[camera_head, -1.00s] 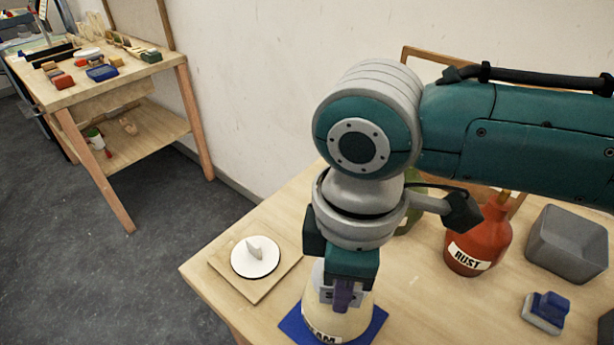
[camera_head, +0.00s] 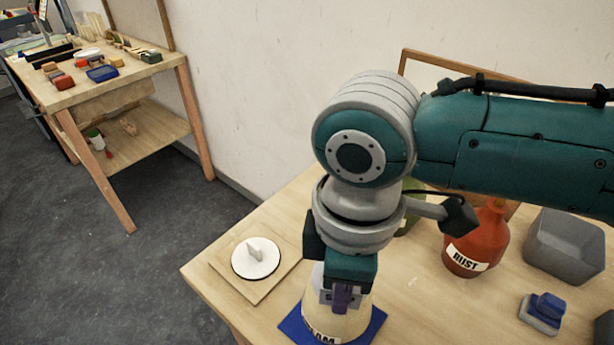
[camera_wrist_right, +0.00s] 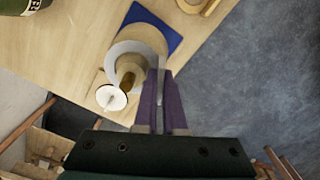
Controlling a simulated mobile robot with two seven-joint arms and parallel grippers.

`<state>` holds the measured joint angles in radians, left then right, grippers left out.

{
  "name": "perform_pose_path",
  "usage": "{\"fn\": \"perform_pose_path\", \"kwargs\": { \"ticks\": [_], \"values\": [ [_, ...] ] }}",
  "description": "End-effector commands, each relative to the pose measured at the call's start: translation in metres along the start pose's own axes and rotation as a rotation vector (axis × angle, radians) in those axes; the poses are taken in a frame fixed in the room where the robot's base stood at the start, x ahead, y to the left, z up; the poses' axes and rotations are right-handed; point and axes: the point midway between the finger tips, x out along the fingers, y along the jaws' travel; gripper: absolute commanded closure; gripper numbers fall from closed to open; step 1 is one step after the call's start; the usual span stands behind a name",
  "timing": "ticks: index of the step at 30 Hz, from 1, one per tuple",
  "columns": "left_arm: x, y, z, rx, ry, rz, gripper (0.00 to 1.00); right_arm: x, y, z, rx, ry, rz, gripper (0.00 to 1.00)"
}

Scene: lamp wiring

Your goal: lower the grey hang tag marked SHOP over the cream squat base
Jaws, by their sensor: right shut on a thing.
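The cream squat base (camera_head: 345,325) stands upright on a blue mat (camera_head: 374,320) at the front of the table, its label partly cut off by the frame. My right gripper (camera_head: 342,300) is right in front of its upper part, shut on the grey hang tag (camera_head: 326,297). The tag mostly hides behind the fingers in the head view. In the right wrist view its pale grey ring (camera_wrist_right: 114,58) extends from my purple fingers (camera_wrist_right: 158,78) and encircles the brownish top of the base in the picture. I cannot tell how far down it sits. My left gripper is not in view.
A white disc with a small fin (camera_head: 256,258) lies on a wooden board left of the base. To the right stand a rust bottle (camera_head: 478,245), a grey bin (camera_head: 563,250) and a blue-grey block (camera_head: 545,312). A green bottle is partly behind my arm.

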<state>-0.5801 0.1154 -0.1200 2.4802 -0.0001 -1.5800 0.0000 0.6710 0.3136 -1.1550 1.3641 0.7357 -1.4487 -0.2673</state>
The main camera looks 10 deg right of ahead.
Motion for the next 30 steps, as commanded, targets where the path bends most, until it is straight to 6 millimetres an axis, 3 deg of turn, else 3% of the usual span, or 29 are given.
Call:
{"fn": "perform_pose_path", "kwargs": {
  "ticks": [12,13,21,28,30],
  "values": [
    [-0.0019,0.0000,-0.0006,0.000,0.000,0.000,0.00,0.0000,0.0000,-0.0003,0.000,0.001,0.000,1.00],
    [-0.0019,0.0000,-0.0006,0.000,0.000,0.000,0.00,0.0000,0.0000,-0.0003,0.000,0.001,0.000,0.91],
    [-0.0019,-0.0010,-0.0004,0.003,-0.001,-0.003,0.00,0.0000,0.0001,-0.0001,0.000,0.000,0.000,0.60],
    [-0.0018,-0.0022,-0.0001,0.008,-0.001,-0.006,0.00,0.0001,0.0004,0.0001,0.000,0.000,0.001,0.58],
    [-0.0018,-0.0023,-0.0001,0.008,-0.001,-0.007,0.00,0.0001,0.0005,0.0002,0.000,0.000,0.001,0.50]
  ]
}}
